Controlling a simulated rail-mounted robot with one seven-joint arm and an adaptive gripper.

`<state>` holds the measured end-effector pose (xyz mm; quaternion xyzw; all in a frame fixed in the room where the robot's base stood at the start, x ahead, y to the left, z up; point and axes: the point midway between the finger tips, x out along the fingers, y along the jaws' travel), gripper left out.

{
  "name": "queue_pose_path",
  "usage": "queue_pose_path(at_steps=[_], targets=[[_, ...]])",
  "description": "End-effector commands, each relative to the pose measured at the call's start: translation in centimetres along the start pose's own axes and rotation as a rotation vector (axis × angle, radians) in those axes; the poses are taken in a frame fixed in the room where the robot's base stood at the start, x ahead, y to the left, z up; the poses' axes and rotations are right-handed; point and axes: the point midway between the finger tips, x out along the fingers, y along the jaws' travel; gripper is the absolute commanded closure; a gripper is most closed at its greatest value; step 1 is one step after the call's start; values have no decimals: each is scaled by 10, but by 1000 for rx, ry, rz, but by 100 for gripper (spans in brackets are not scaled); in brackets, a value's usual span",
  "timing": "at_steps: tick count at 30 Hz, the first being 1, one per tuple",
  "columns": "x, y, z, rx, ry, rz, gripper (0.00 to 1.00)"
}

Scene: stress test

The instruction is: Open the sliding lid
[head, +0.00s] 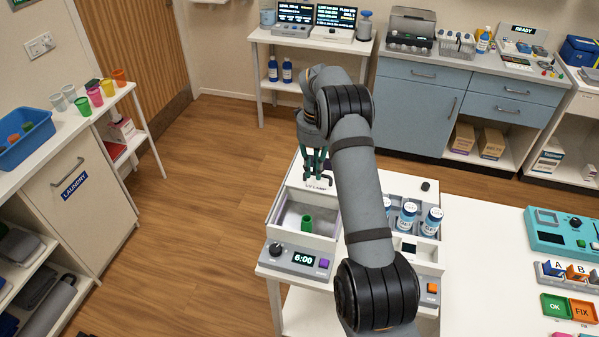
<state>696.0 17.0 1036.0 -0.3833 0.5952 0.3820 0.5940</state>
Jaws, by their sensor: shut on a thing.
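A white box (279,205) stands on the near white table, with its front compartment uncovered. A small green cup (307,224) stands inside it. The sliding lid (316,187), a pale panel with small dark lettering, lies at the back of the box, partly hidden by my arm. My gripper (318,172) has green fingers, points down over the lid and is shut on it. The exact part gripped is too small to make out.
A control panel reading 6:00 (303,260) fronts the box. White bottles with blue labels (407,217) stand in a tray right of my arm. A teal device (560,235) and coloured blocks stand farther right. Open wooden floor (205,215) lies to the left.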

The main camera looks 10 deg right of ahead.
Motion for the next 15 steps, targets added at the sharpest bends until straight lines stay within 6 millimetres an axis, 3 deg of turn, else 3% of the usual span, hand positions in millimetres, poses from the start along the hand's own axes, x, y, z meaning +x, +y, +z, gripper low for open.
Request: queue_pose_path(at_steps=[10,11,15], targets=[[0,0,1,-4,-3,0,100],[0,0,1,-4,-3,0,83],[0,0,1,-3,-3,0,75]])
